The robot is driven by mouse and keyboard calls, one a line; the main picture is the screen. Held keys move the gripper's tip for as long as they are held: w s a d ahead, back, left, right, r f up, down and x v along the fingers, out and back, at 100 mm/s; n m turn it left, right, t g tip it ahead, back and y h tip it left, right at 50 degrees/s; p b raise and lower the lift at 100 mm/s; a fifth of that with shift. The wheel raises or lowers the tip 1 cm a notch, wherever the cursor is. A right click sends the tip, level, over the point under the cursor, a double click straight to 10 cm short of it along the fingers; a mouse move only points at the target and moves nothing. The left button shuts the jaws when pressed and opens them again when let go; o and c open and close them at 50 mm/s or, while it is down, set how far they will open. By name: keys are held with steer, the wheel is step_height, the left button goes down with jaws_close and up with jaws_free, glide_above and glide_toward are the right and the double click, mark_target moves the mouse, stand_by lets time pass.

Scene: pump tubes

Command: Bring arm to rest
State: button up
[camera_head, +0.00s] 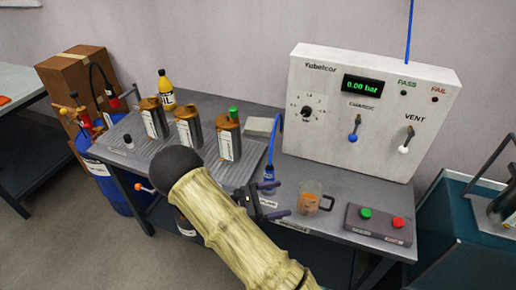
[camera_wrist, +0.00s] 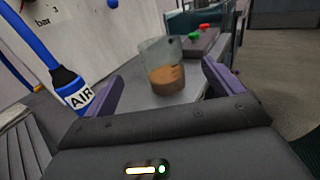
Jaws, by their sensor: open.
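My gripper (camera_head: 278,201) is over the front part of the grey workbench, just in front of the blue air hose's end. In the wrist view its two purple fingers (camera_wrist: 160,92) are spread wide apart, with nothing held between them. The blue air hose connector (camera_wrist: 74,92), labelled AIR, is at the left, beside the left finger; in the head view the connector (camera_head: 269,175) hangs or stands upright behind my gripper. A glass mug (camera_wrist: 163,68) with brown liquid shows beyond the fingers; in the head view the mug (camera_head: 311,197) is right of my gripper.
The white tester panel (camera_head: 340,120) reads 0.00 bar and stands at the back. A button box (camera_head: 379,224) with green and red buttons is at the bench's right. Several metal pump tubes (camera_head: 189,128) stand on the ribbed tray at left, near a yellow bottle (camera_head: 166,88).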

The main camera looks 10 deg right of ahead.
steer(key=s+d+r+m+g+y+p, duration=0.1)
steer(key=s+r+m+g+y+p, duration=0.35)
steer(key=s+r+m+y, duration=0.4)
steer(key=s+a+r+m+t+y+p, duration=0.1)
steer(key=r+m+t+y+p, duration=0.2)
steer(key=r, duration=0.3)
steer(key=s+a+r+m+t+y+p, duration=0.2)
steer(key=r+m+t+y+p, duration=0.1)
steer(key=r+m+y, duration=0.3)
steer(key=shift+s+a+r+t, duration=0.2)
steer(key=shift+a+r+t, duration=0.05)
steer(key=shift+r+t, duration=0.25)
steer(key=shift+f+m+y, duration=0.1)
steer(key=shift+m+y, duration=0.15)
